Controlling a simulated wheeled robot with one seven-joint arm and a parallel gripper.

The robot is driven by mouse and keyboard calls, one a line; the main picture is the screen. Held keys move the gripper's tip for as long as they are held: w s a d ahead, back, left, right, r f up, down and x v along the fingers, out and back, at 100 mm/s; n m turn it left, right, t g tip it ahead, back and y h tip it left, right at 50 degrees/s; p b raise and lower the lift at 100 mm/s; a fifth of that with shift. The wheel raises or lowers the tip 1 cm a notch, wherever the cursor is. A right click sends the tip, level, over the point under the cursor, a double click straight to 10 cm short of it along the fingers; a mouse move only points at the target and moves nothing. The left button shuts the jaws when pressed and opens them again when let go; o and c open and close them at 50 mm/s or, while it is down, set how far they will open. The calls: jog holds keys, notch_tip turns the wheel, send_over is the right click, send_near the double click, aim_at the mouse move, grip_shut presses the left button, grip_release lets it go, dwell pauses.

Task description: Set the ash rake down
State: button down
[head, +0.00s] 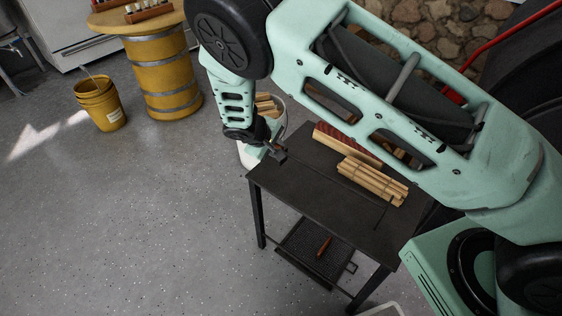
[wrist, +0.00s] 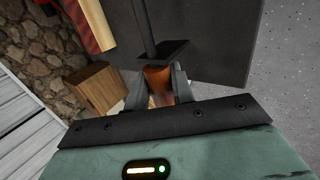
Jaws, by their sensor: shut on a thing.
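My gripper (wrist: 158,85) is shut on the brown wooden handle of the ash rake (wrist: 157,78). In the wrist view the handle sits between the two fingers, and a dark flat piece and a dark shaft (wrist: 143,22) show beyond it. In the head view my gripper (head: 277,152) is at the far left corner of the black table (head: 300,182). The rake is hard to make out there against the dark tabletop. I cannot tell whether it touches the table.
A bundle of light wood sticks (head: 372,181) and a red-sided wood piece (head: 345,143) lie on the table's back right. A white bucket of wood (head: 248,155) stands behind my gripper. A lower tray (head: 300,258) holds a brown-handled item. The tabletop's front left is bare.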

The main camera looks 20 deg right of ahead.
jog(key=shift+f, duration=2.4)
jog(key=shift+b, duration=0.3)
jog(key=c, duration=1.2)
grip_release()
jog(key=shift+f, duration=0.15)
jog(key=p+v, duration=0.1)
jog(key=v, duration=1.1)
jog(key=s+r+g+y, duration=0.1)
jog(key=s+r+y, duration=0.1)
jog(key=s+r, duration=0.4)
jog(key=s+d+r+g+y, duration=0.1)
jog(key=s+r, duration=0.6)
jog(key=s, duration=0.8)
jog(key=s+r+g+y, duration=0.1)
jog(key=s+r+y, duration=0.2)
jog(key=s+r, duration=0.4)
jog(key=shift+s+d+n+g, duration=0.15)
jog(key=shift+s+d+n, duration=0.05)
jog(key=shift+s, duration=0.65)
jog(key=shift+s+d+n+g, duration=0.15)
jog(key=shift+s+d+n, duration=0.05)
jog(key=shift+s, duration=0.6)
